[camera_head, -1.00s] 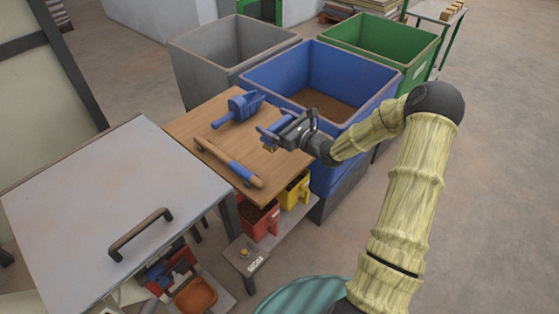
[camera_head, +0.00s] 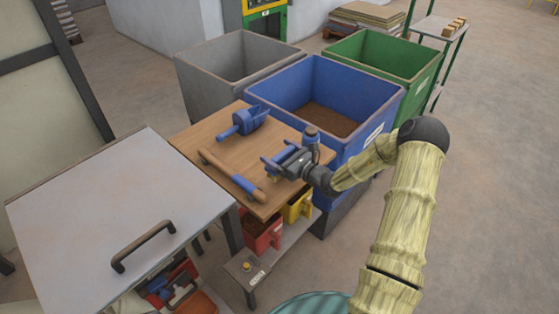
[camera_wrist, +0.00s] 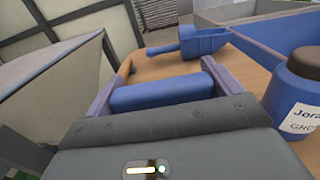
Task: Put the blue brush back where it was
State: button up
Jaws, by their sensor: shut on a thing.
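My gripper (camera_head: 282,162) is over the right part of the wooden table (camera_head: 190,143). It is shut on a blue block, the blue brush (camera_wrist: 160,93), which fills the space between the fingers in the wrist view. The brush's underside is hidden there. In the head view it is small and partly covered by the fingers, so I cannot tell whether it touches the table. A wooden rod with a blue middle (camera_head: 235,180) lies on the table left of my gripper. A blue scoop (camera_head: 245,122) lies farther back; it also shows in the wrist view (camera_wrist: 205,42).
A dark blue jar (camera_wrist: 300,90) with a brown lid and label stands close right of my gripper in the wrist view. A blue bin (camera_head: 385,108) is behind the table. Red (camera_head: 262,240) and yellow (camera_head: 298,208) bins sit below. A grey lid (camera_head: 90,200) is at left.

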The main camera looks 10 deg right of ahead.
aim_at(281, 162)
notch_tip(281, 162, down, 3)
jog(key=shift+f, duration=0.2)
jog(key=shift+s, duration=0.1)
jog(key=o, duration=0.8)
jog(key=shift+f, duration=0.15)
jog(key=shift+r, duration=0.25)
jog(key=shift+s+d+f, duration=0.15)
jog(key=shift+s+d, duration=0.05)
jog(key=b+v, duration=0.1)
jog(key=v, duration=1)
jog(key=shift+s+d, duration=0.2)
jog(key=shift+s, duration=0.05)
